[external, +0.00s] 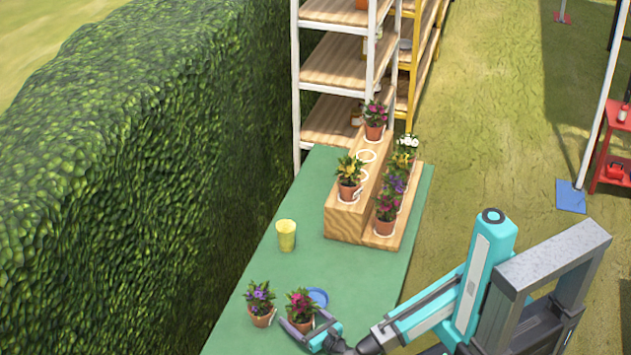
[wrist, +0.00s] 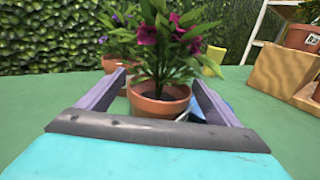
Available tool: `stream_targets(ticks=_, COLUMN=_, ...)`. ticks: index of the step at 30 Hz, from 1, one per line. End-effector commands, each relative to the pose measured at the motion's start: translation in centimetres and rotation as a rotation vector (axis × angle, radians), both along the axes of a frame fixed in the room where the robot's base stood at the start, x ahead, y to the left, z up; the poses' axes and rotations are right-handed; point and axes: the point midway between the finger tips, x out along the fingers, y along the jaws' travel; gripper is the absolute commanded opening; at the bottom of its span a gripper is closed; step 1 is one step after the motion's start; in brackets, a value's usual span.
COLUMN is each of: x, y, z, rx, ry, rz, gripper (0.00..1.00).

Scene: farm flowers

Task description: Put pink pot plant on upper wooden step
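A pink-flowered plant in a terracotta pot (external: 301,323) stands on the green table near its front end; it fills the middle of the wrist view (wrist: 160,101). My gripper (external: 308,326) is low at the table, with its two fingers (wrist: 158,92) on either side of this pot. The fingers are spread; I cannot tell whether they touch the pot. The upper wooden step (external: 344,222) stands farther back, with a yellow-flowered plant (external: 348,183) at its near end and another pink-flowered plant (external: 374,126) at its far end.
A purple-flowered pot plant (external: 261,312) stands just left of the pot. A blue saucer-like item (external: 317,297) lies behind it, and a yellow cup (external: 286,236) stands farther back. The lower step (external: 400,236) holds several plants. A hedge (external: 130,170) borders the table's left side.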

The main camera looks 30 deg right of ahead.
Motion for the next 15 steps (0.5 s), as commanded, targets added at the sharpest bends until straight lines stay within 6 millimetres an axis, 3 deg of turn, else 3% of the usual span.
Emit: stream_targets(ticks=15, x=-0.61, y=-0.15, z=0.25, rx=0.0, ry=0.0, rz=0.001, gripper=0.86)
